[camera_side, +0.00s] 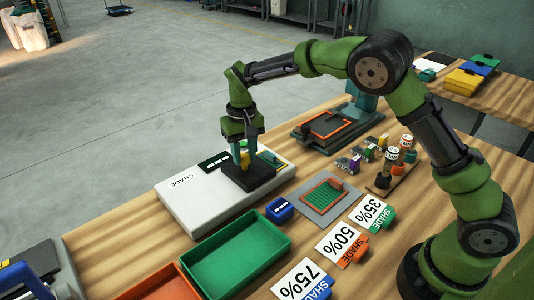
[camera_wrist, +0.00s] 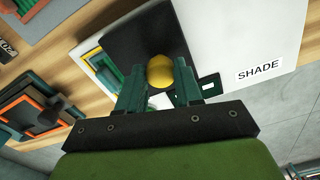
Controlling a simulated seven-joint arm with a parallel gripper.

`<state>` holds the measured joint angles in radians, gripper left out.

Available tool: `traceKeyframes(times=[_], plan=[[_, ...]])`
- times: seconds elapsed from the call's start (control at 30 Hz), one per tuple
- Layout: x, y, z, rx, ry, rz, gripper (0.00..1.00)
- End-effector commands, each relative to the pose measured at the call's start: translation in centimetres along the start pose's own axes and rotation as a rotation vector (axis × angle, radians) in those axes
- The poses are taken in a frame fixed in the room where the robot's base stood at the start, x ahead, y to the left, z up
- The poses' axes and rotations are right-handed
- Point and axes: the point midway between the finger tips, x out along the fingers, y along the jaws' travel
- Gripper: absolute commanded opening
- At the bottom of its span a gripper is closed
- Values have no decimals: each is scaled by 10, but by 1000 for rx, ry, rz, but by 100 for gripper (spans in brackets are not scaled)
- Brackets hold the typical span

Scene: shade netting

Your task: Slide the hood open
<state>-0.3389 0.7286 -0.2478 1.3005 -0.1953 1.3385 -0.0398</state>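The white SHADE instrument (camera_side: 190,205) lies flat on the bench. Its black hood (camera_side: 262,178) bears a yellow knob (camera_side: 244,160); the hood also shows in the wrist view (camera_wrist: 130,35), with the knob (camera_wrist: 160,72). A green-and-yellow area (camera_side: 270,160) shows beside the hood and is partly hidden. My gripper (camera_side: 242,150) points down over the hood, its teal fingers on either side of the knob. In the wrist view the fingers (camera_wrist: 160,80) flank the knob closely. Whether they press on it I cannot tell.
A green tray (camera_side: 235,255) and an orange tray lie in front. A blue block (camera_side: 279,210) and a grey plate with a green mesh (camera_side: 323,195) lie right of the instrument. Shade cards (camera_side: 340,243) lie at the right front. A dark orange-framed fixture (camera_side: 330,125) stands behind.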

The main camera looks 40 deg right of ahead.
Motion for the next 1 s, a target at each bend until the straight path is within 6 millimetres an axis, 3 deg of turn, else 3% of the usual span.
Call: traceKeyframes(times=[0.03,0.17,0.43,0.8,1.0], plan=[[0,0,0,0,0,0,18],[0,0,0,0,0,0,0],[-1,-9,2,-2,1,-1,0],[0,-101,26,-6,2,-1,0],[-1,-124,33,-3,3,-2,0]])
